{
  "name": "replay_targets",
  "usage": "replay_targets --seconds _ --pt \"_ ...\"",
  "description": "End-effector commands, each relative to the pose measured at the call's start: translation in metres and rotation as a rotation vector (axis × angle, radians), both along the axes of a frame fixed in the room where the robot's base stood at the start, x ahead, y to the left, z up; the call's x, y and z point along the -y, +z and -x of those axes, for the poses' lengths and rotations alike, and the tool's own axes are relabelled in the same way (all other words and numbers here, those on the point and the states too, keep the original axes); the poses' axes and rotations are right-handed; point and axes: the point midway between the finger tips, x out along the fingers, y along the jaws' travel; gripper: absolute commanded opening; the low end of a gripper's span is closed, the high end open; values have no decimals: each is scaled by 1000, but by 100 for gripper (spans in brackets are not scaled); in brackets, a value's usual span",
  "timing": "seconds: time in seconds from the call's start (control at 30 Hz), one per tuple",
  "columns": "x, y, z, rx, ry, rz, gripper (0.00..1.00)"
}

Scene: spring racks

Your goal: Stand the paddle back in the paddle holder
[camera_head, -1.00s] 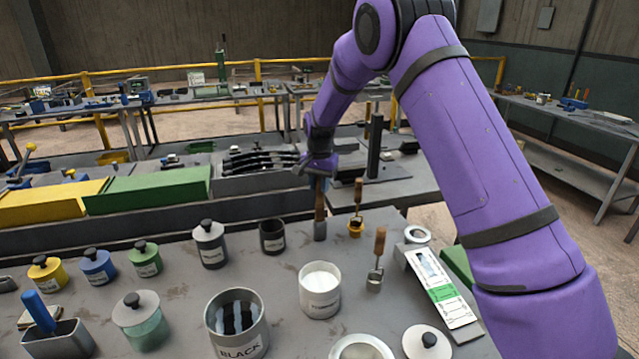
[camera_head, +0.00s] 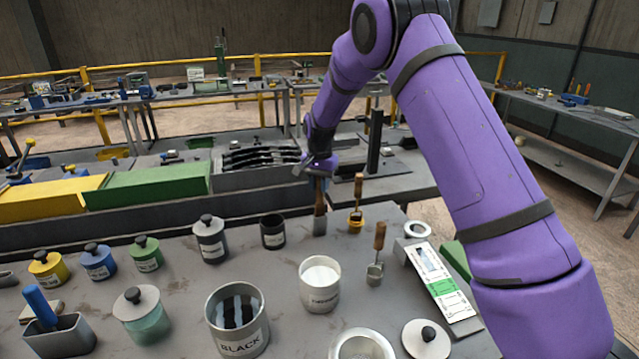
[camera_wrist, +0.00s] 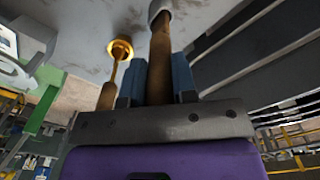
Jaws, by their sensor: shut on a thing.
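My gripper (camera_head: 319,172) is shut on an upright wooden shaft, which I take to be the paddle (camera_head: 320,206), above the grey bench. In the wrist view, the brown shaft (camera_wrist: 160,62) stands between the blue fingers of my gripper (camera_wrist: 159,80). Its far end meets a pale grey round piece (camera_wrist: 159,8). I cannot tell whether that piece is the paddle's own end or the paddle holder.
A black pot (camera_head: 272,232) and a lidded grey jar (camera_head: 209,240) stand left of the paddle. A wooden-handled tool in a small grey cup (camera_head: 375,275) and a white-filled pot (camera_head: 319,285) stand nearer. A dark raised edge runs behind the bench.

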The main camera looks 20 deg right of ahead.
Motion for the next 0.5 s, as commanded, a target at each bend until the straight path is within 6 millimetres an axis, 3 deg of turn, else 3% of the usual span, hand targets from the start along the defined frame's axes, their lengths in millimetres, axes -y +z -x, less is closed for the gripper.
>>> replay_targets --seconds 0.2,0.23,0.33,0.37,0.5 --pt "0 -4 0 0 0 0 2" --pt "0 -4 0 0 0 0 28" --pt "0 -4 0 0 0 0 51" --pt "0 -4 0 0 0 0 55" --pt "0 -4 0 0 0 0 55"
